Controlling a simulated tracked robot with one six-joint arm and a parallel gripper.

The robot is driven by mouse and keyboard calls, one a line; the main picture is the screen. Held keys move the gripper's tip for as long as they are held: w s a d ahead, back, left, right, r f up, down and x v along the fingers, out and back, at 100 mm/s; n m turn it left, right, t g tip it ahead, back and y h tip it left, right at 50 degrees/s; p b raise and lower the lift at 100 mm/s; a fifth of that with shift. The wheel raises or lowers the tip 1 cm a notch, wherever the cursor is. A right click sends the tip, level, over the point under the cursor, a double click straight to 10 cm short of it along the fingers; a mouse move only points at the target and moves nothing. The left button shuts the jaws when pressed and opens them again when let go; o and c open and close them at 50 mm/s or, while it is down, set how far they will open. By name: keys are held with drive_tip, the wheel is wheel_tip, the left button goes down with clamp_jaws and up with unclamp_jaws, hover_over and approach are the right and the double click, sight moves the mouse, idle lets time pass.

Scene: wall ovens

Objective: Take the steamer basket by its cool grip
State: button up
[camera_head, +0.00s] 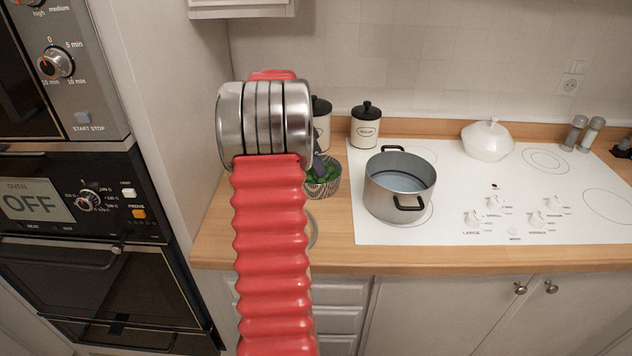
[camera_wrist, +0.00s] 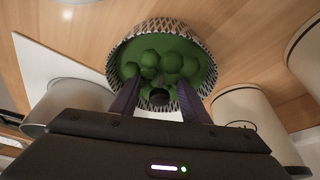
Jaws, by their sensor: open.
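The steamer basket (camera_head: 321,188) stands on the wooden counter, left of the stove and partly hidden by my arm in the head view. The wrist view shows the basket (camera_wrist: 124,52) with its patterned rim and round green food inside. In the head view, my arm mostly hides the gripper.
A steel pot (camera_head: 400,186) with water, black handles and no lid stands on the white stovetop (camera_head: 480,225), right of the basket. Two lidded canisters (camera_head: 366,125) stand behind the basket. A white covered dish (camera_head: 487,141) is farther right. Wall ovens (camera_head: 85,215) are at left.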

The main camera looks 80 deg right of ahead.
clamp_jaws()
idle(0.4)
drive_tip(key=shift+r, duration=0.25)
drive_tip(key=shift+r, duration=4.75)
